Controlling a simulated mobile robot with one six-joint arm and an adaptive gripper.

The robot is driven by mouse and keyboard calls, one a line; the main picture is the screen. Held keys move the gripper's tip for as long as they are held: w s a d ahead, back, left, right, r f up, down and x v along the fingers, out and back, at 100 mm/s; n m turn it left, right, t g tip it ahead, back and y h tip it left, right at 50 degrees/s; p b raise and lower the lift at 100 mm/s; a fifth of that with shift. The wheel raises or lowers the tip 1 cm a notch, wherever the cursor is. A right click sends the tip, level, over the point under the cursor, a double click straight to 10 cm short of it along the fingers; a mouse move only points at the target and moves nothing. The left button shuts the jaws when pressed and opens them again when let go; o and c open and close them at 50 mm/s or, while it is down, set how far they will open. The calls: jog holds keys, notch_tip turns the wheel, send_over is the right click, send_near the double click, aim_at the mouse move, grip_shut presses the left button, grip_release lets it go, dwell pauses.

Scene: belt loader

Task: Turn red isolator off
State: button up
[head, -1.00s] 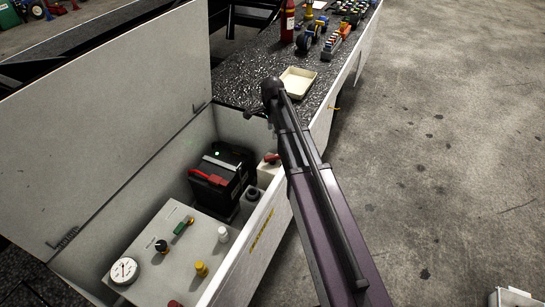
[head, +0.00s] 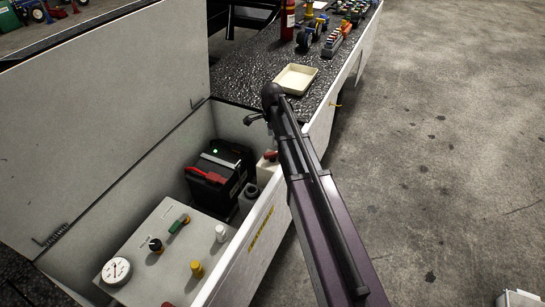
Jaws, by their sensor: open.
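A red handle (head: 270,155), which looks like the red isolator, sits on a pale block at the right wall of the open compartment, beside the battery. The arm partly covers this area. My gripper (head: 253,119) shows only as a small dark piece by the arm's far end, above the compartment's far right corner. It is open, apart from the red handle, with nothing seen in it. Its fingers are mostly hidden.
The black battery (head: 222,172) has a red part on top and a green light. A panel (head: 150,240) holds a gauge (head: 116,270) and several coloured knobs. The raised lid (head: 100,130) stands left. A cream tray (head: 296,79) lies on the belt.

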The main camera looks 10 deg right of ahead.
aim_at(273, 152)
jog(key=shift+f+b, duration=3.95)
jog(key=shift+f, duration=0.25)
grip_shut()
